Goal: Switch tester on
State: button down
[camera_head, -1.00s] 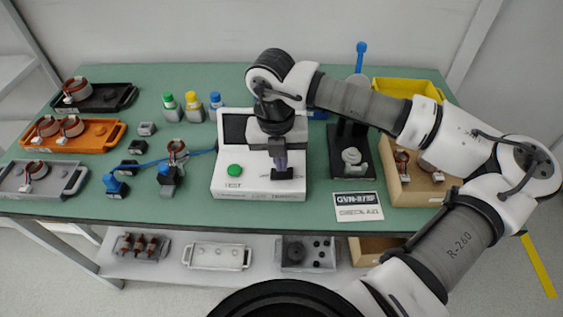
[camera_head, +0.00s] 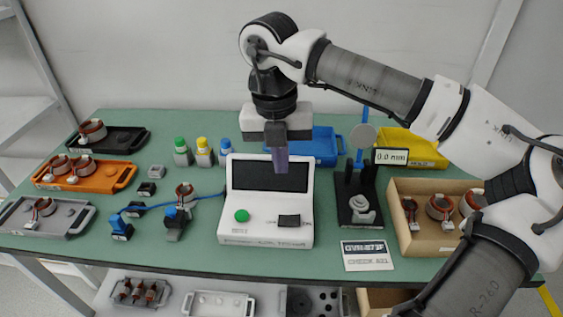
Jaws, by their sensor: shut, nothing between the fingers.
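The tester (camera_head: 265,232) is a white box on the green table, with a dark screen (camera_head: 262,175) on its raised back part. A green round button (camera_head: 242,215) sits at the front left of its top. A black rocker switch (camera_head: 289,220) sits at the front right. I cannot tell the switch's position, and the screen shows no lit text. My gripper (camera_head: 280,170) points down with its fingers shut and empty. It is in front of the screen in the picture, above the switch and apart from it.
A gauge stand (camera_head: 358,212) reading 0.0 mm and a wooden box of stators (camera_head: 428,241) stand to the right. A label card (camera_head: 367,257) lies in front. Left are blue clamps (camera_head: 119,227), several bottles (camera_head: 203,153) and an orange tray (camera_head: 84,179). A blue bin (camera_head: 318,147) stands behind.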

aim_at(297, 218)
jog(key=d+b, duration=0.1)
jog(key=b, duration=0.5)
jog(key=shift+w+d+h+b, duration=0.1)
jog(key=shift+d+h+b, duration=0.2)
jog(key=shift+b, duration=0.05)
jog(key=f, duration=0.4)
jog(key=d+f+p, duration=0.1)
jog(key=f, duration=0.9)
jog(key=shift+d, duration=0.35)
jog(key=shift+a, duration=0.1)
